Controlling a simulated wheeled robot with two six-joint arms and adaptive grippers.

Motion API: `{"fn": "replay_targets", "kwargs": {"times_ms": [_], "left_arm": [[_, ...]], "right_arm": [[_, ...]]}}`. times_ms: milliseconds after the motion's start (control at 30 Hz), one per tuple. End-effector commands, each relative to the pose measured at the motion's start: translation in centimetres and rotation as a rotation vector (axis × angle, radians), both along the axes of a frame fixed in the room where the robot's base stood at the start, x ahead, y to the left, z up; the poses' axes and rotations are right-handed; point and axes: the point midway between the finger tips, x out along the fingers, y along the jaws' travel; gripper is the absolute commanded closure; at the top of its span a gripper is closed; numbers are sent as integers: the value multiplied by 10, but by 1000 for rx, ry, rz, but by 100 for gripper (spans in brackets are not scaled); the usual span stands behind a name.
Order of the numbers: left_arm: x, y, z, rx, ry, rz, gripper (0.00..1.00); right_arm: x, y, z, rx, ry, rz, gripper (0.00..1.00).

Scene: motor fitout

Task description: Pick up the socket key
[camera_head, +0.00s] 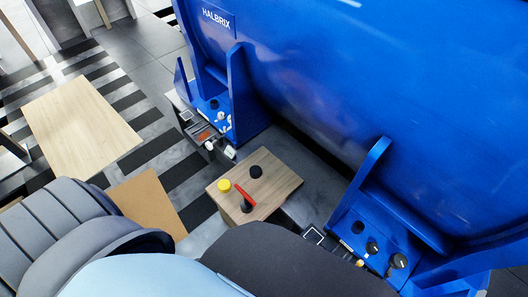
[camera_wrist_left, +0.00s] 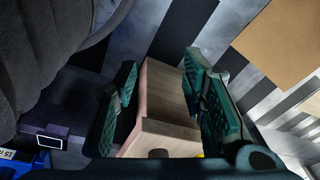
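A red bar with a dark round end (camera_head: 245,198) lies on the small wooden-topped stand (camera_head: 279,193) in the head view; it looks like the socket key, though its shape is too small to be sure. A yellow round piece (camera_head: 224,185) and a black round piece (camera_head: 256,171) are beside it. My left gripper (camera_wrist_left: 160,62) is open in the left wrist view, its green fingers apart with nothing held. No red bar can be made out there. My right gripper is out of view.
A large blue machine housing (camera_head: 370,80) stands behind the stand, with blue brackets (camera_head: 238,90) on its near side. Small fittings (camera_head: 372,247) sit on the right bracket's base. A wooden table (camera_head: 82,125) is at left, with striped floor around it.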

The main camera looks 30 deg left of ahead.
Motion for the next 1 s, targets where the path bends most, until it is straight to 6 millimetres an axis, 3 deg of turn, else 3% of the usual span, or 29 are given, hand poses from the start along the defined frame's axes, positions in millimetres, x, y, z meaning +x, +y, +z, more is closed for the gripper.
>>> {"fn": "replay_targets", "kwargs": {"times_ms": [33, 100, 200, 233, 300, 367, 600, 767, 933, 967, 1000], "left_arm": [[61, -1, -7, -2, -60, 122, 62], [143, 3, 17, 0, -144, 379, 62], [219, 15, 75, -4, -269, 756, 62], [232, 18, 92, -10, -302, 853, 62], [249, 23, 121, -23, -358, 1020, 62], [255, 27, 128, -29, -379, 1094, 62], [273, 46, 75, -29, -380, 1113, 62], [280, 53, 56, -32, -380, 1111, 62], [290, 61, 24, -32, -381, 1110, 62], [291, 62, 19, -31, -380, 1111, 62], [293, 64, 15, -31, -379, 1110, 62]], "right_arm": [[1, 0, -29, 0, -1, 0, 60], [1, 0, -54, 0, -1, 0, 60], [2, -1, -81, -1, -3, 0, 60], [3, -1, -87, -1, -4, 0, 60], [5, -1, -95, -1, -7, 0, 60], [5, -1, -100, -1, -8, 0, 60], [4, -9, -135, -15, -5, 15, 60], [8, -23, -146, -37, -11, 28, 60], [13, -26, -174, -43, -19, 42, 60], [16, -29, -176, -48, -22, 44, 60], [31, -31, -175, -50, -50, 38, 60]]}}
